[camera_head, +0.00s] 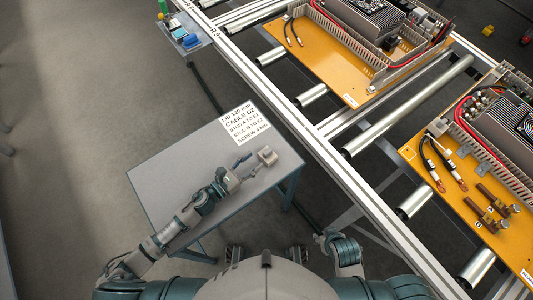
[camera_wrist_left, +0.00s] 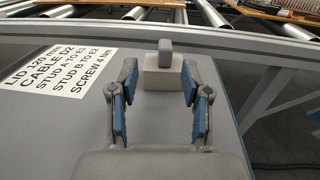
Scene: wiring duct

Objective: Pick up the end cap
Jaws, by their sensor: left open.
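The end cap appears to be the small grey-beige block (camera_head: 267,156) on the small grey table (camera_head: 160,171), near its right corner. In the left wrist view it is a pale block (camera_wrist_left: 163,78) with a darker grey rounded piece (camera_wrist_left: 166,52) standing up from its top. My left gripper (camera_head: 250,166) is open just short of the block. In the left wrist view the blue-padded fingers (camera_wrist_left: 160,95) stand left and right of the block, with gaps on both sides. The gripper is empty. My right arm is folded low in the head view; its fingers are not clear.
A printed white label (camera_head: 245,124) lies on the table left of the block. A roller conveyor with an aluminium rail (camera_head: 300,145) runs past the table. Orange panels (camera_head: 350,92) with wiring ducts and cables sit on it. The table's left part is clear.

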